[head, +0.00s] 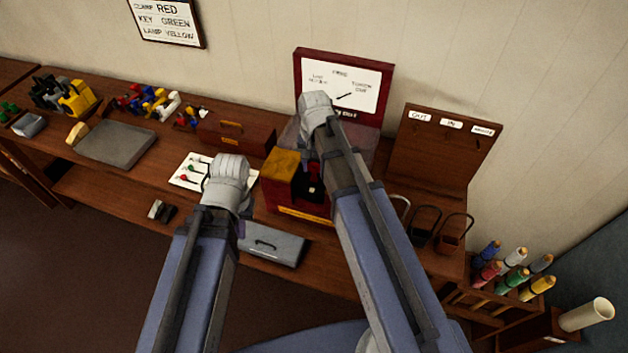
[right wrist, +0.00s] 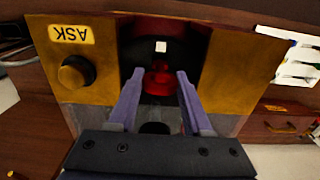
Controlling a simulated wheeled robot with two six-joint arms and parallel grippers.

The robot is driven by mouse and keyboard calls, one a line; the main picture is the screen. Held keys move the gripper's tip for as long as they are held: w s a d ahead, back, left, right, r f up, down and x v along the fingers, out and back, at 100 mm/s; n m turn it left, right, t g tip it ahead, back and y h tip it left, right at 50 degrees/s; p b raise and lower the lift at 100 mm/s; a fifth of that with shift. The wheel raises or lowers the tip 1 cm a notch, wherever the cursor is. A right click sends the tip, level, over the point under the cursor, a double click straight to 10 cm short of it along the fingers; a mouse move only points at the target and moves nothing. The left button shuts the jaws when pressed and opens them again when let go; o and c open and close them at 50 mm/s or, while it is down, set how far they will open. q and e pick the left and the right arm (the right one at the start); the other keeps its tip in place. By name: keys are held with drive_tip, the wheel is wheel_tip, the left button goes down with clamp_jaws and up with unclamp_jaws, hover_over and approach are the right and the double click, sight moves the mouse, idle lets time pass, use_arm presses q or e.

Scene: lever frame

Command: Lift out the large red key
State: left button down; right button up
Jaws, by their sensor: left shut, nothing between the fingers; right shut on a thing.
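The large red key (right wrist: 157,84) sits in the dark opening of a box with a yellow front (right wrist: 245,70), seen in the right wrist view. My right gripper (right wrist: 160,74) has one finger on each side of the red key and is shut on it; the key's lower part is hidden. In the head view the yellow and red box (head: 283,172) stands on the bench, partly covered by my right arm. My left gripper (head: 229,170) is shut and empty, left of the box and near the white card; its fingertips are hard to make out.
A knob (right wrist: 74,72) and an ASK label are beside the opening. A white card (head: 186,172) with small coloured pieces lies left of the box. A grey case (head: 272,246) is in front.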

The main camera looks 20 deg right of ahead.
drive_tip(key=s+a+r+p, duration=0.2)
drive_tip(key=s+r+p, duration=0.1)
drive_tip(key=r+p, duration=0.1)
drive_tip(key=shift+s+a+r, duration=0.15)
drive_tip(key=shift+s+r, duration=0.1)
drive_tip(key=shift+r, duration=0.1)
drive_tip(key=shift+f, duration=0.1)
